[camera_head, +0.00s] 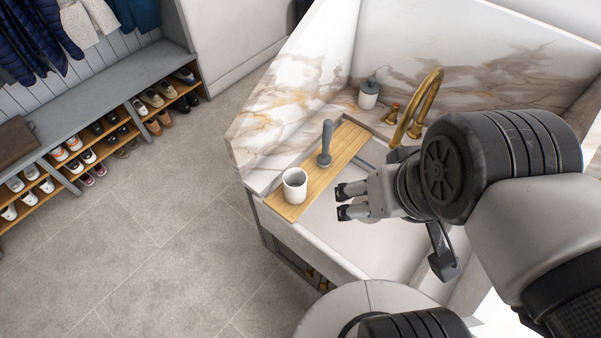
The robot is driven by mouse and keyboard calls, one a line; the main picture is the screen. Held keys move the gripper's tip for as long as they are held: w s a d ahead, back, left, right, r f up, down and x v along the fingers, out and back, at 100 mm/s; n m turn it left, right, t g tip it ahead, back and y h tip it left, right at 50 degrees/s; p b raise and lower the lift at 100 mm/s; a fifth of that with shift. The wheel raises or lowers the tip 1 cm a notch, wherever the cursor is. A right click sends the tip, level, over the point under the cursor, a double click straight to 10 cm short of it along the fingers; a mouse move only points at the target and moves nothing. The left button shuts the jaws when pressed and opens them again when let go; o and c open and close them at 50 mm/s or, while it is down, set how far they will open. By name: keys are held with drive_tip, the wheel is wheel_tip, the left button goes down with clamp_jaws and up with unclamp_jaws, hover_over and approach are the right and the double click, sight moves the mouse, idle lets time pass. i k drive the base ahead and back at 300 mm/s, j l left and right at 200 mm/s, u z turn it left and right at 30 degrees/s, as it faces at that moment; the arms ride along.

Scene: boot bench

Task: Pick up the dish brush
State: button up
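The dish brush (326,142) is grey, with a slim upright handle and a wider round base. It stands on a wooden board (292,210) that lies along the left side of the sink. My gripper (341,202) is over the sink, in front of the brush and to its right in the picture. Its two dark fingertips point left and are apart, with nothing between them. The gripper does not appear to touch the brush or the board.
A white cup (295,185) stands on the board's near end, left of my fingertips. A brass faucet (425,101) and a soap dispenser (369,93) are at the back. A marble backsplash (300,85) rises behind the board. A shoe bench (95,88) is far left.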

sight(324, 159)
drive_tip(key=i+j+z, duration=0.3)
drive_tip(key=j+z, duration=0.15)
drive_tip(key=i+j+z, duration=0.2)
drive_tip(key=j, duration=0.25)
drive_tip(key=j+z, duration=0.25)
